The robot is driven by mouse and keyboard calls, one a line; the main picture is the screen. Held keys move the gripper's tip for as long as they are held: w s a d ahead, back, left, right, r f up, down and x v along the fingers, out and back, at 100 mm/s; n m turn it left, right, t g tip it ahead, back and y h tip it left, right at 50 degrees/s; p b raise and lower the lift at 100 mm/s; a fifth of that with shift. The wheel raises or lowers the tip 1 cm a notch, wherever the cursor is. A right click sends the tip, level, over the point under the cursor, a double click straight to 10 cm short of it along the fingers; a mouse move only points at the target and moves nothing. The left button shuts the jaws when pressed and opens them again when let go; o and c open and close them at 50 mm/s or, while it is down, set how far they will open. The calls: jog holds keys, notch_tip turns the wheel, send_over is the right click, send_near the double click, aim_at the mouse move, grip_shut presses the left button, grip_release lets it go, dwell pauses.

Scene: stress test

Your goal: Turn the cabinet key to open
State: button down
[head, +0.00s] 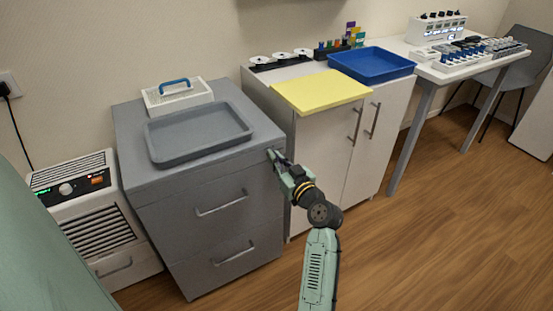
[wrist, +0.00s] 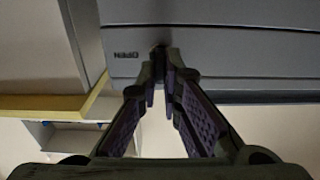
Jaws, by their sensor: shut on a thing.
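The grey cabinet (head: 228,198) has two drawers with bar handles. My gripper (head: 274,156) is at the upper right corner of the cabinet's front. In the wrist view my gripper (wrist: 160,62) has its fingertips drawn together on a small dark key (wrist: 159,52) at the cabinet front (wrist: 220,68). The fingertips hide most of the key, so its turn angle cannot be told. An OPEN label (wrist: 126,55) appears upside down beside the key. Both drawers look shut.
A grey tray (head: 160,157) and a white basket with a blue handle (head: 178,96) stand on the cabinet. A white cupboard (head: 330,160) with a yellow sheet (head: 320,92) and a blue tray (head: 372,77) stands to the right. The wooden floor (head: 440,215) in front is clear.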

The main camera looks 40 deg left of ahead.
jog(key=shift+m, duration=0.3)
jog(key=shift+w+d+f+m+p, duration=0.15)
jog(key=shift+m+p, duration=0.65)
jog(key=shift+m, duration=2.05)
jog(key=shift+w+f+m+p, duration=0.15)
jog(key=shift+m+p, duration=0.7)
jog(key=shift+m, duration=2.05)
jog(key=shift+w+d+f+m+p, duration=0.15)
jog(key=shift+m+p, duration=0.65)
jog(key=shift+m, duration=2.05)
jog(key=shift+a, duration=0.1)
jog(key=c, duration=1.8)
grip_release()
jog(key=shift+o, duration=0.2)
